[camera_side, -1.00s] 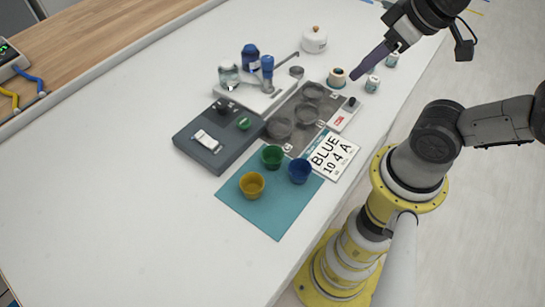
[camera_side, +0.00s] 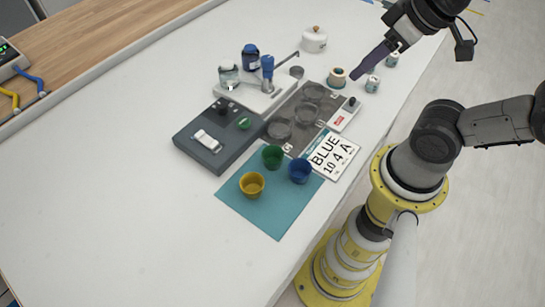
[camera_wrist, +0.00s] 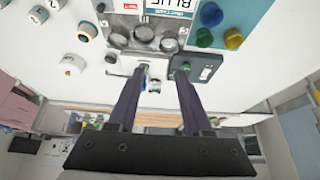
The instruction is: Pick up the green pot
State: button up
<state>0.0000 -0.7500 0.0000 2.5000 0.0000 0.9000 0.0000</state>
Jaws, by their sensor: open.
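The green pot (camera_side: 272,156) is a small open cup at the back edge of a teal mat (camera_side: 268,215). A yellow pot (camera_side: 251,185) and a blue pot (camera_side: 300,171) stand close to it on the mat. In the wrist view the green pot (camera_wrist: 204,38) shows at the upper right, beside the yellow pot (camera_wrist: 233,40) and below the blue pot (camera_wrist: 211,14). My gripper (camera_side: 355,75) is well away from the pots, above the far right edge of the table. In the wrist view my gripper (camera_wrist: 161,72) has its two fingers apart with nothing held.
A dark grey box (camera_side: 220,137), a tray with round dark wells (camera_side: 305,112) and a BLUE 10 4 A card (camera_side: 333,153) lie close behind the pots. Jars (camera_side: 337,77) and a white lidded pot (camera_side: 313,40) stand farther back. The table's left front is clear.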

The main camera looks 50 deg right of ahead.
jog(key=o, duration=0.4)
